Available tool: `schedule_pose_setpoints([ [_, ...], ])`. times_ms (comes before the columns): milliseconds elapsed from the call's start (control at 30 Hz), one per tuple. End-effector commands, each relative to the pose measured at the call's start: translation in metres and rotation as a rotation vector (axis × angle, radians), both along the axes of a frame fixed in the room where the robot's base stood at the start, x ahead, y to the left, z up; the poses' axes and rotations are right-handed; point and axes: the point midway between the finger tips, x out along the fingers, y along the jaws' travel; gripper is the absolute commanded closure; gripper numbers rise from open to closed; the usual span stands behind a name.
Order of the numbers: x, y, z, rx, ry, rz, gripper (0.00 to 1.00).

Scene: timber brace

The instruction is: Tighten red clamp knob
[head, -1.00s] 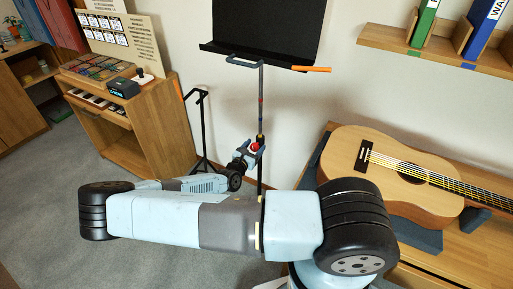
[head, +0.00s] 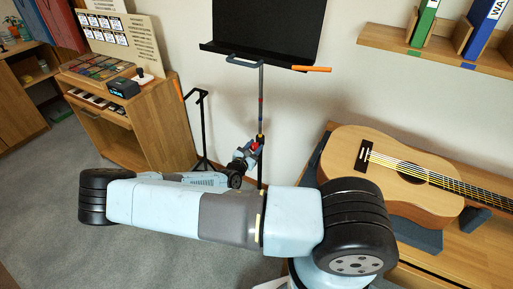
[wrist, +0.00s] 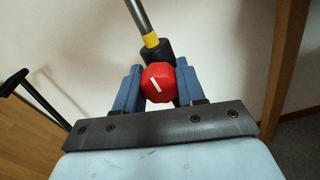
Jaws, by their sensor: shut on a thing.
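The red clamp knob (wrist: 158,84) has a white line on its face and sits on the black collar (wrist: 156,51) of the stand's pole. In the wrist view my gripper (wrist: 158,86) has its two blue fingers on either side of the knob, shut on it. The white line slants from upper left to lower right. In the head view my gripper (head: 254,148) is at the pole, and only a little red shows there. The black music stand desk (head: 265,28) is at the top of the pole (head: 261,95).
An orange-handled bar (head: 311,69) sticks out under the desk. A guitar (head: 400,170) lies on a wooden bench at the right. A black stand (head: 200,120) and a wooden cabinet (head: 165,120) are at the left. Grey carpet is free at the lower left.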

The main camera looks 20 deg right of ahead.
Motion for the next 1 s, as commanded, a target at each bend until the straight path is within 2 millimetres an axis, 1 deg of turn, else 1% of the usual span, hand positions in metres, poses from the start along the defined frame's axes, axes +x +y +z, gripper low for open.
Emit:
schedule_pose_setpoints([
  [133,0.0003,0.0002,0.0002,0.040,-0.040,0.000,0.91],
  [433,0.0004,0.0004,0.0003,0.044,-0.046,0.002,0.91],
  [467,0.0004,0.0004,0.0003,0.044,-0.046,0.002,0.58],
  [500,0.0002,0.0004,0.0003,0.044,-0.046,0.002,0.54],
  [700,0.0001,0.0003,0.0002,0.044,-0.044,0.001,0.35],
  [1000,-0.0017,0.0023,0.0001,0.044,-0.044,0.001,0.35],
])
